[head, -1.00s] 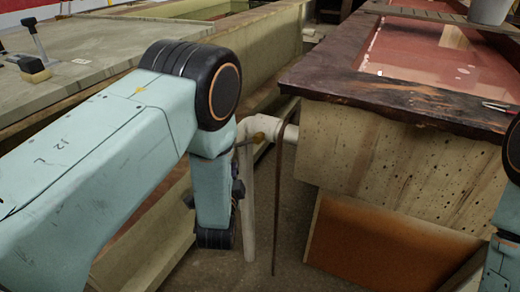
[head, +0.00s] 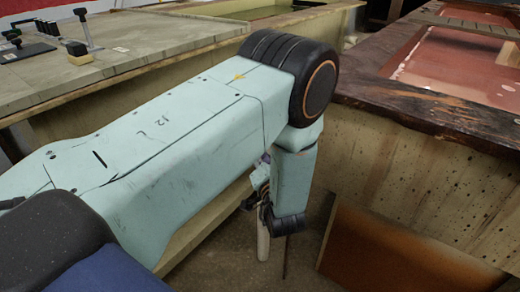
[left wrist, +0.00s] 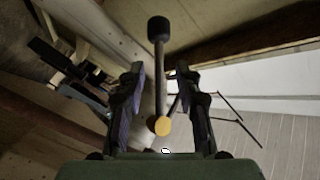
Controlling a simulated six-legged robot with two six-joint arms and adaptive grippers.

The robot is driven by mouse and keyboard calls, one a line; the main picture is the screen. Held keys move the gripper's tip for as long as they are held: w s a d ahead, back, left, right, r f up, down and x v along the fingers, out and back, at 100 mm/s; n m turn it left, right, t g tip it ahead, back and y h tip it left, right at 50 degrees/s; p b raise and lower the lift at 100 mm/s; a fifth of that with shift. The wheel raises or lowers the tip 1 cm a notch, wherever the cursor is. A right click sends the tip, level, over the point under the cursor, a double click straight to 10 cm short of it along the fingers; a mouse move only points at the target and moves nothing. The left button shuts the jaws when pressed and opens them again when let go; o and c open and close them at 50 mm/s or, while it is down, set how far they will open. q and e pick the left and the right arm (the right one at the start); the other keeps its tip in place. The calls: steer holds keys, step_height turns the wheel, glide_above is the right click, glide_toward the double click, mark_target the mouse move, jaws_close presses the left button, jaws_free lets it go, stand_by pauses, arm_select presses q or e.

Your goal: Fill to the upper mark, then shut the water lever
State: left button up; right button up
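The water lever (left wrist: 160,70) shows in the left wrist view as a dark stem with a black knob at the top and a round yellow end below. My left gripper (left wrist: 161,100) is open, with one finger on each side of the stem and gaps visible between. In the head view my left arm hides the lever and most of this gripper. A white pipe (head: 263,243) shows below the arm. The vat (head: 415,120) on the right holds pinkish-red liquid (head: 450,65). I cannot make out an upper mark. My right gripper is out of view.
A bench (head: 120,50) with small black-handled tools (head: 85,30) stands at the left. A tank with greenish contents (head: 260,12) is at the back. A rusty brown panel (head: 400,255) leans below the vat. The gap between bench and vat is narrow.

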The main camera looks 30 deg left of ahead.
arm_select(q)
steer(key=x, duration=0.3)
steer(key=shift+w+a+b, duration=0.2)
steer(key=shift+b, duration=0.2)
jaws_close()
stand_by(0.5)
